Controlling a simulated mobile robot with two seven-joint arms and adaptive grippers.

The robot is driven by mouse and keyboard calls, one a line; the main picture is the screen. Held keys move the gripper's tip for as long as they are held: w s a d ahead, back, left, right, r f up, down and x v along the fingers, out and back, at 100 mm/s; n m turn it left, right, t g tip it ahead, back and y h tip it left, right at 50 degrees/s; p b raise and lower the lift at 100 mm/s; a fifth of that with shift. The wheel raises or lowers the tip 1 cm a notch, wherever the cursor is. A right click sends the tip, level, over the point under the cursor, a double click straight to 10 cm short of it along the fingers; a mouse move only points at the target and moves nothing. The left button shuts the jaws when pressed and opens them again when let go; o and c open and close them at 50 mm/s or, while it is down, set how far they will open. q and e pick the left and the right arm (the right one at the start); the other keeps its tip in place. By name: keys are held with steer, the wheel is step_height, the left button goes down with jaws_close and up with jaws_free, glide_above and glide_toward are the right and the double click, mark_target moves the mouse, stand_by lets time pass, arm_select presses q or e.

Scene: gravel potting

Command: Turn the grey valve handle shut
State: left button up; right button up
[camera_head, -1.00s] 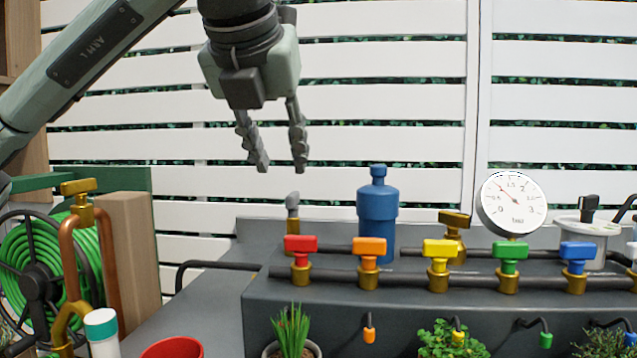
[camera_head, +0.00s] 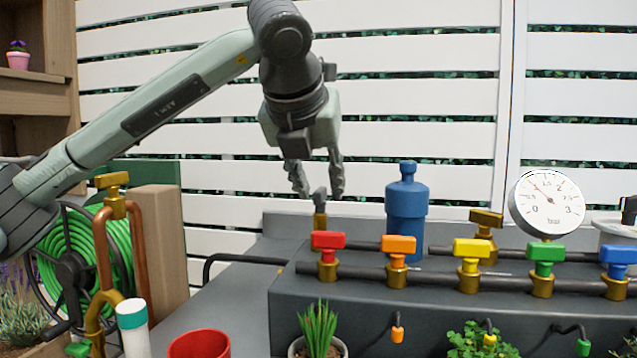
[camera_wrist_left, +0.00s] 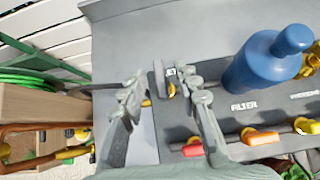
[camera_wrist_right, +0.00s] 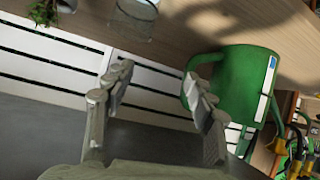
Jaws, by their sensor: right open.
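The grey valve handle (camera_head: 320,200) sits on a brass valve body at the back left of the dark bench, left of the blue filter bottle. My left gripper (camera_head: 321,190) is over it, pointing down, with its fingers apart on either side of the handle's top. In the left wrist view the handle (camera_wrist_left: 159,78) lies between the open fingers, nearer the right one; I cannot tell whether they touch. My right gripper (camera_wrist_right: 155,93) shows only in its own wrist view, open and empty, beside a green watering can (camera_wrist_right: 243,85).
The blue filter bottle (camera_head: 407,205) stands close to the right of the left gripper. A row of coloured valves, red (camera_head: 328,240) first, runs in front along a dark pipe. A pressure gauge (camera_head: 546,204) stands farther right. A green hose reel (camera_head: 85,262) is at left.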

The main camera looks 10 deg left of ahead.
arm_select(q)
jaws_close()
